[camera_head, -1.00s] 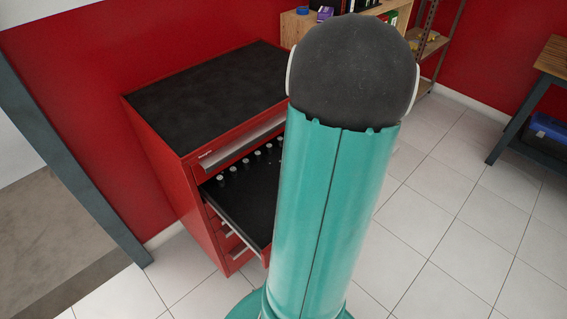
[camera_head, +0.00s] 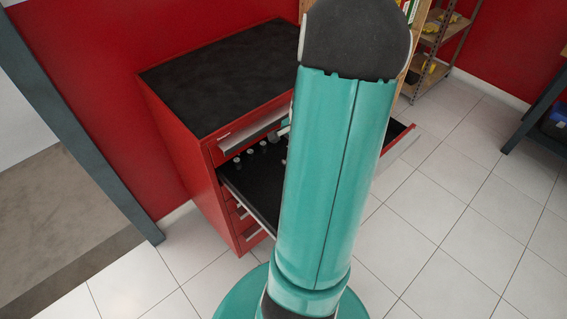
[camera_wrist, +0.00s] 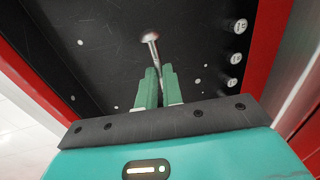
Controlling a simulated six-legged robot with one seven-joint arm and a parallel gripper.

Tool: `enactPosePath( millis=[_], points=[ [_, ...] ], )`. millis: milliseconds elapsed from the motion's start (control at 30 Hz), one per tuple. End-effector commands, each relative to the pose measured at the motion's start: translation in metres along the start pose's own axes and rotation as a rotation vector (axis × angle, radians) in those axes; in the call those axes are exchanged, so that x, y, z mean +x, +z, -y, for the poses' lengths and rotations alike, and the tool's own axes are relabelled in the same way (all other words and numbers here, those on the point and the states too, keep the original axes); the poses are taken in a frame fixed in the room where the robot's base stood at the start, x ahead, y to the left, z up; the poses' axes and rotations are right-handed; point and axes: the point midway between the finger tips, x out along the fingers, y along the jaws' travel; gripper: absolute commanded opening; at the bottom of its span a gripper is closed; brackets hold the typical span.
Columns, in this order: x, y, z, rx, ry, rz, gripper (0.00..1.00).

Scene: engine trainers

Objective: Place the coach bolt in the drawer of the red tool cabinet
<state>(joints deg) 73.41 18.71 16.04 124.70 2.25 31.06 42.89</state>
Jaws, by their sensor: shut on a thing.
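The coach bolt (camera_wrist: 152,42) is a metal bolt with a rounded head, seen in the wrist view at the tips of my gripper (camera_wrist: 158,84). The green fingers are shut on its shank, and the head points away from my gripper. The open drawer (camera_head: 251,193) of the red tool cabinet (camera_head: 190,155) has a black floor, which fills the wrist view (camera_wrist: 95,62) behind the bolt. I cannot tell whether the bolt touches that floor. In the head view my arm hides the bolt, my fingers and the middle of the drawer.
Several round-topped pieces (camera_wrist: 236,57) stand in a row along one side of the drawer; they also show in the head view (camera_head: 262,147). The cabinet's black top (camera_head: 225,80) is clear. A shelf unit (camera_head: 432,60) stands behind, and a dark door frame (camera_head: 85,130) at left.

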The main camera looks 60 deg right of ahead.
Motion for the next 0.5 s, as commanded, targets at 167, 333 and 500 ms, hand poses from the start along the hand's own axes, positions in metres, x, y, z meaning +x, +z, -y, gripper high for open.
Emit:
enactPosePath(
  millis=[167, 333, 500],
  points=[
    [0.030, 0.015, 0.015, -0.005, 0.001, 0.003, 0.00],
    [0.042, 0.020, 0.022, -0.003, 0.000, 0.002, 0.00],
    [0.065, 0.023, 0.023, -0.001, 0.003, 0.004, 0.00]
  ],
)
